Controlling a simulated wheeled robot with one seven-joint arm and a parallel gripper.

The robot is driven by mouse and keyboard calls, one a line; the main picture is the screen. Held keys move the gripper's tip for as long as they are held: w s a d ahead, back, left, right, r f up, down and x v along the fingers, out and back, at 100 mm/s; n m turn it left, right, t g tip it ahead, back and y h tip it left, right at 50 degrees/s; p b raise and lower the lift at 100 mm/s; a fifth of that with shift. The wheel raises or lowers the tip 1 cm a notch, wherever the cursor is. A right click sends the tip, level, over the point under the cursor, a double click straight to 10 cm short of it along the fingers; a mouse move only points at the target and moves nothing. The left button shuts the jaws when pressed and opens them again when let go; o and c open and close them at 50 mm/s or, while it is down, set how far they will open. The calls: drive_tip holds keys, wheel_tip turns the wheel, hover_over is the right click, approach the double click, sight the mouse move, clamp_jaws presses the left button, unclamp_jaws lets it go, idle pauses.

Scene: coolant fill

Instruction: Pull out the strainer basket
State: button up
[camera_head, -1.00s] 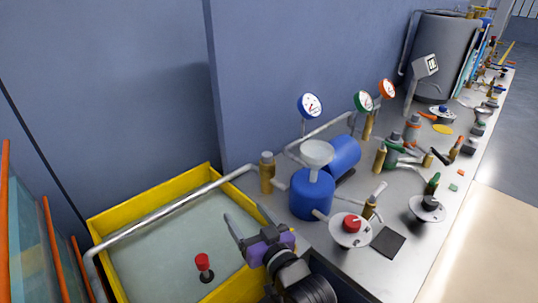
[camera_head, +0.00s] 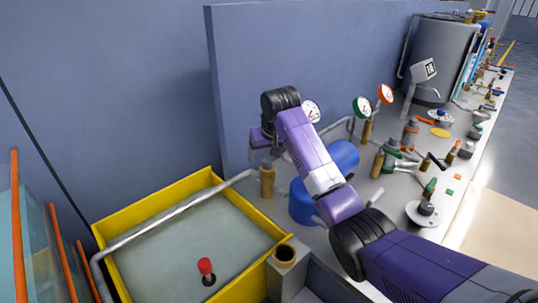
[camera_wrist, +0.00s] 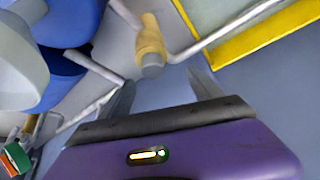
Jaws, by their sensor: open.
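An upright brass body (camera_head: 267,180) stands in the pipe line between the yellow-rimmed tank and the blue pump. It also shows in the wrist view (camera_wrist: 149,40), with a grey end towards me. I cannot make out a strainer basket as a separate part. My gripper (camera_head: 258,155) is above the brass body in the head view, partly hidden by my own wrist. In the wrist view its fingers (camera_wrist: 163,90) are spread with nothing between them. The brass body lies apart from the fingertips, roughly ahead of the gap.
The yellow-rimmed tank (camera_head: 165,194) with a red-topped knob (camera_head: 205,267) is at left. An open-topped brass cup (camera_head: 284,254) sits on a grey stand in front. The blue pump (camera_head: 302,204) is close right, partly behind my arm. Gauges and the wall stand behind.

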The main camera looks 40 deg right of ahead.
sight(266, 165)
drive_tip(key=shift+s+d+f+g, duration=0.1)
drive_tip(key=shift+s+g, duration=0.15)
drive_tip(key=shift+s, duration=0.1)
drive_tip(key=shift+s+d+f+g, duration=0.1)
drive_tip(key=shift+s+g, duration=0.15)
drive_tip(key=shift+s, duration=0.1)
drive_tip(key=shift+f, duration=0.3)
drive_tip(key=shift+x, duration=3.55)
drive_tip(key=shift+c, duration=0.3)
drive_tip(key=shift+a, duration=0.1)
drive_tip(key=c, duration=1.5)
drive_tip(key=o, duration=0.7)
drive_tip(key=shift+c, duration=1.2)
drive_tip(key=shift+r+p, duration=0.1)
drive_tip(key=shift+p, duration=0.2)
drive_tip(key=shift+r+p, duration=0.4)
